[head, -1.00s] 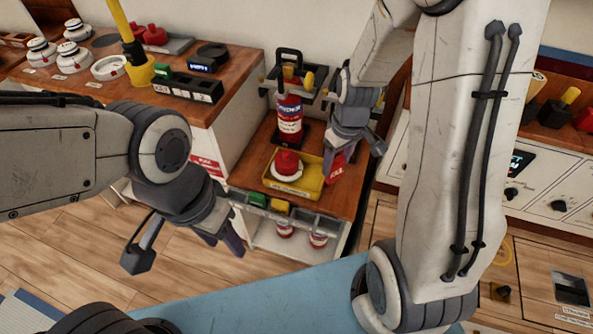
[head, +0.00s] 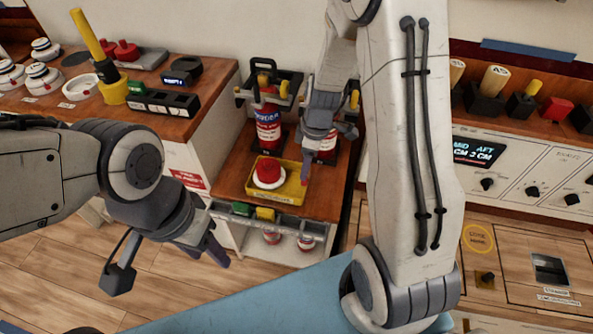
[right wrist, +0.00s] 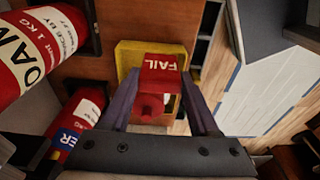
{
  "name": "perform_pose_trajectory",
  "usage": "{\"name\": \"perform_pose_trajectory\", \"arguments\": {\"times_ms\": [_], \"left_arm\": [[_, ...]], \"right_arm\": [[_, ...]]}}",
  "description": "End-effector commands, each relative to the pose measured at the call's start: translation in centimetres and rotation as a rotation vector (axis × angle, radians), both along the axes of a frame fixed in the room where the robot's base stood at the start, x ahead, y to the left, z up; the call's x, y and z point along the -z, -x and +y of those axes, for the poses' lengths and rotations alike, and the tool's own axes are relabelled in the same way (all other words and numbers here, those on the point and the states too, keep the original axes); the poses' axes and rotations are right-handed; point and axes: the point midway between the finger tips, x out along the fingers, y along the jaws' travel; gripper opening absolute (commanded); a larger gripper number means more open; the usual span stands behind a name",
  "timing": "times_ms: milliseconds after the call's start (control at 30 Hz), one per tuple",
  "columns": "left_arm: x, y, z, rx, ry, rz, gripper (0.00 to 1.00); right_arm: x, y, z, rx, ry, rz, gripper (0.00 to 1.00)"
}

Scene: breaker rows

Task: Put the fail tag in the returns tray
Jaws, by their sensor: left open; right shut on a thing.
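The red fail tag (right wrist: 160,82), with white "FAIL" lettering, is held between the two fingers of my right gripper (right wrist: 160,108) in the right wrist view. In the head view my right gripper (head: 318,150) hangs at the right rear of the yellow tray (head: 287,192), and I cannot make out the tag there. The tray sits on the low wooden shelf and holds a white, red-topped round item (head: 268,174). In the right wrist view the yellow tray (right wrist: 124,58) shows behind and below the tag. My left gripper (head: 168,262) is open and empty, left of the shelf.
Red extinguishers (head: 268,130) stand in black holders behind the tray, one partly hidden by my right gripper. Small green (head: 241,209) and yellow blocks sit along the shelf's front. A wooden counter (head: 190,125) with several devices is at left; a control panel (head: 530,175) is at right.

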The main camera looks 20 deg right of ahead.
Motion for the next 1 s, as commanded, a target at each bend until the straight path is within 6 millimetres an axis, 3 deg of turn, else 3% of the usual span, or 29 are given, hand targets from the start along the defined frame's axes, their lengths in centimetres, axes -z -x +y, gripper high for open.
{"name": "perform_pose_trajectory", "arguments": {"times_ms": [200,367,600,1000], "left_arm": [[-0.2,0.0,0.0,0.000,0.000,0.000,0.50],[-0.1,0.0,0.0,0.000,0.000,0.000,0.50],[0.4,0.0,0.0,0.000,0.000,0.000,0.50],[0.9,0.0,0.0,0.000,0.000,0.000,0.50]], "right_arm": [[1.7,-2.6,1.2,0.000,-0.001,0.001,0.09],[2.7,-2.8,1.4,0.001,0.000,0.002,0.09],[5.9,-2.8,1.3,0.002,0.000,0.002,0.09],[6.4,-2.8,1.3,0.001,0.000,-0.001,0.09]]}}
